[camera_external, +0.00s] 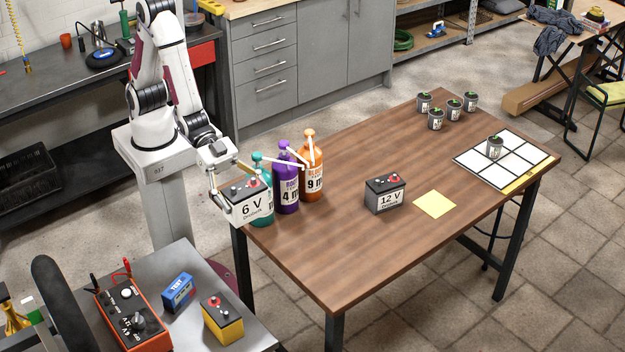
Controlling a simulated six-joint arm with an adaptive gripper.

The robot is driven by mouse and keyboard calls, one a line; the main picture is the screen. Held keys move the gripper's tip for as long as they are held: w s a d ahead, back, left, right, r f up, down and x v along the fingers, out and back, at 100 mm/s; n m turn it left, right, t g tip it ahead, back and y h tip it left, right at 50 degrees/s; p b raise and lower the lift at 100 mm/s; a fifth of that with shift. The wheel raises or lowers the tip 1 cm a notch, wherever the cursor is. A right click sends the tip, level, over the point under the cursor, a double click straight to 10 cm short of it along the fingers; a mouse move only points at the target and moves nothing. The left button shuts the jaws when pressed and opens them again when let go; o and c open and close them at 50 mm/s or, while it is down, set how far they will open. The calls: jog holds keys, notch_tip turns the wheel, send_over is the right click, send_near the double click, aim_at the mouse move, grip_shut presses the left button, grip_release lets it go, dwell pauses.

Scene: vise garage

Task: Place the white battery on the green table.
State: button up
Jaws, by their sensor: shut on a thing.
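The white battery (248,208), marked 6 V, has a dark top with red and dark terminals. My gripper (238,182) is shut on it, with fingers at its left and right sides. The battery is upright at the left end of the brown wooden table (340,250), in front of the teal bottle (258,163) and hiding part of it. I cannot tell whether its base touches the table. No table with a clearly green top shows.
Purple (287,183) and orange bottles (312,172) stand close right of the battery. A dark 12 V battery (385,194), yellow sheet (434,204) and white grid (503,160) lie farther right. A grey table (180,325) at lower left holds a yellow battery (222,320).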

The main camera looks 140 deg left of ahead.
aim_at(245, 219)
jog(key=shift+w+f, duration=0.1)
jog(key=shift+f, duration=0.3)
jog(key=shift+m+h, duration=0.6)
jog(key=shift+h, duration=0.1)
jog(key=w+d+f, duration=0.2)
jog(key=f, duration=0.1)
jog(key=shift+w+d, duration=0.15)
jog(key=w+d+f+m+g+h, duration=0.1)
jog(key=w+d+f+m+h, duration=0.1)
jog(key=d+m+h, duration=0.3)
jog(key=w+d+f+m+g+h, duration=0.1)
jog(key=w+d+g+h, duration=0.1)
jog(key=d, duration=0.6)
jog(key=s+d+f+m+g+h, duration=0.3)
jog(key=s+d+m+g+h, duration=0.3)
jog(key=d, duration=0.4)
jog(key=s+f+m+g+y, duration=0.1)
jog(key=s+f+m+g, duration=0.2)
jog(key=s+m+g, duration=0.6)
jog(key=s+g, duration=0.1)
jog(key=s, duration=0.3)
jog(key=shift+s+a+y, duration=0.3)
jog(key=shift+f, duration=0.3)
